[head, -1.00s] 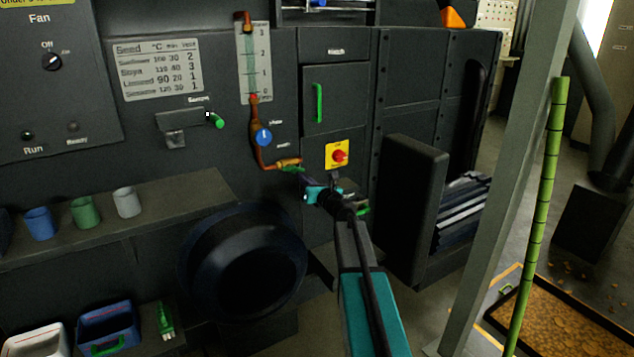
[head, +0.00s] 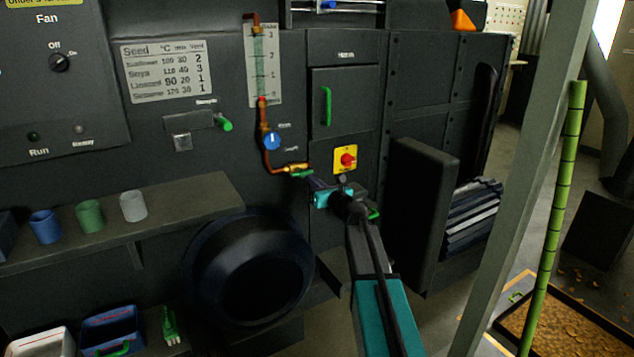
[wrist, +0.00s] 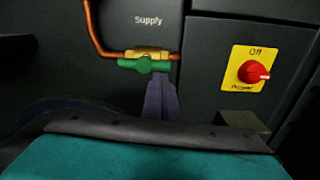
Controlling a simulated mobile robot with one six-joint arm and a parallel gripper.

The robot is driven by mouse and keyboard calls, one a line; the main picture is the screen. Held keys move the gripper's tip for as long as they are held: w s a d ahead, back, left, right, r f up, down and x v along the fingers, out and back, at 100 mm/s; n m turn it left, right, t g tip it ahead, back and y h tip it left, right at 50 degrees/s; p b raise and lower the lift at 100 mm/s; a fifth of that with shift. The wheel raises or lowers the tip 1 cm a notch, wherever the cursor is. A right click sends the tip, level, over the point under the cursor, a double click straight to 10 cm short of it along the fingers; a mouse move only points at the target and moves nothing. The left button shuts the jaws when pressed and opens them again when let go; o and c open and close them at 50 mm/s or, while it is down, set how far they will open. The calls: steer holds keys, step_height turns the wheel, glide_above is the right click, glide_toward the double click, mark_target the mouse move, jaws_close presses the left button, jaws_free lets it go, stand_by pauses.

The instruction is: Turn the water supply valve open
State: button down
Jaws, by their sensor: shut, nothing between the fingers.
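The water supply valve has a brass body (wrist: 150,53) on a copper pipe, below the "Supply" label. Its green handle (wrist: 145,66) lies roughly level, along the brass body. In the head view the valve handle (head: 301,173) sits at the lower end of the pipe, under the blue-faced knob. My gripper (wrist: 160,82) is shut and empty, its dark fingers pointing up at the panel. The fingertips are just below the right part of the handle; whether they touch it I cannot tell. In the head view my gripper (head: 313,180) is just right of and below the valve.
A red knob on a yellow plate (wrist: 252,72) is right of the valve. A blue-faced knob (head: 271,140) is above it. A black round funnel-like part (head: 248,270) stands below left. A dark box-like panel (head: 418,215) juts out at right.

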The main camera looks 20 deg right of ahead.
steer(key=shift+a, duration=0.15)
steer(key=shift+f, duration=0.15)
steer(key=s+d+f+b, duration=0.1)
steer(key=s+d+f, duration=0.1)
steer(key=s, duration=0.8)
steer(key=shift+s+f, duration=0.4)
steer(key=shift+f, duration=0.3)
stand_by(0.5)
